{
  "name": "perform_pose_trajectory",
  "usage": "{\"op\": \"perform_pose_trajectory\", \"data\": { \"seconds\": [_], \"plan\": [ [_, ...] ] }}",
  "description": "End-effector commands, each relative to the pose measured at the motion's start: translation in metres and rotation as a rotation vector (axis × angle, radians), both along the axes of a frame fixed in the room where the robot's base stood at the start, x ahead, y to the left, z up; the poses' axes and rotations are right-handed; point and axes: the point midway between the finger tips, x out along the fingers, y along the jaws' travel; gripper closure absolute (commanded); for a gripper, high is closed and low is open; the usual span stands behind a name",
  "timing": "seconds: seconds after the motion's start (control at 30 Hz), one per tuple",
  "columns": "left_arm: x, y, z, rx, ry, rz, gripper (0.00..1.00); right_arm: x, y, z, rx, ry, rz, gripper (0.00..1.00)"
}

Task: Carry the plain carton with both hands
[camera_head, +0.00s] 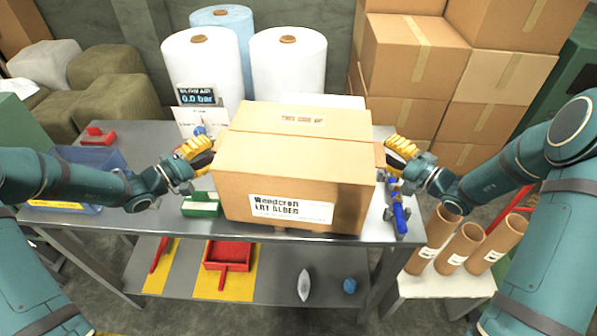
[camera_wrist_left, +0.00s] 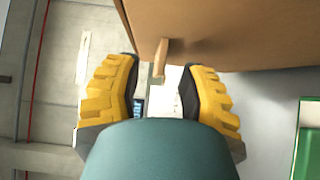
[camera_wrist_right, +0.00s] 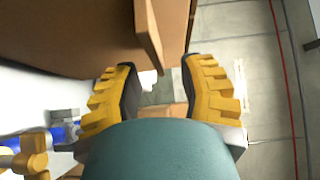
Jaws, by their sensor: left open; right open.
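The plain brown carton (camera_head: 262,178) stands upright on the grey workbench (camera_head: 120,215), with a white printed label on its front and red print on top. My left gripper (camera_head: 197,152) is open at its left side. In the left wrist view, a small tab (camera_wrist_left: 161,60) sticking out from the carton (camera_wrist_left: 230,30) lies between the open fingertips, with gaps to both. My right gripper (camera_head: 398,152) is open at the carton's right side. In the right wrist view, a similar tab (camera_wrist_right: 148,35) on the carton (camera_wrist_right: 70,35) stands just beyond the fingertips, nearer the left finger.
White rolls (camera_head: 290,75) and a display (camera_head: 198,97) stand behind the carton. A blue bin (camera_head: 95,158) and green box (camera_head: 203,204) are to its left, a blue tool (camera_head: 399,212) to its right. Stacked cartons (camera_head: 415,55) fill the back right; cardboard tubes (camera_head: 460,245) stand at the front right.

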Motion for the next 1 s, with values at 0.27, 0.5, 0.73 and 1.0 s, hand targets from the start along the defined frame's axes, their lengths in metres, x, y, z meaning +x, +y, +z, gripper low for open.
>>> {"op": "perform_pose_trajectory", "data": {
  "seconds": [0.27,0.5,0.73,1.0],
  "plan": [
    [0.018,-0.019,0.000,0.001,0.000,0.000,0.60,0.019,0.018,0.000,0.000,0.000,0.000,0.60],
    [0.020,-0.021,0.000,0.001,0.000,0.000,0.60,0.021,0.019,0.000,-0.001,0.001,-0.001,0.60],
    [0.020,-0.021,0.000,0.001,0.000,0.000,0.92,0.021,0.019,0.000,-0.001,0.001,-0.001,0.92],
    [0.020,-0.021,0.000,0.000,0.000,0.000,1.00,0.021,0.019,0.000,0.000,0.000,-0.001,1.00]
  ]
}}
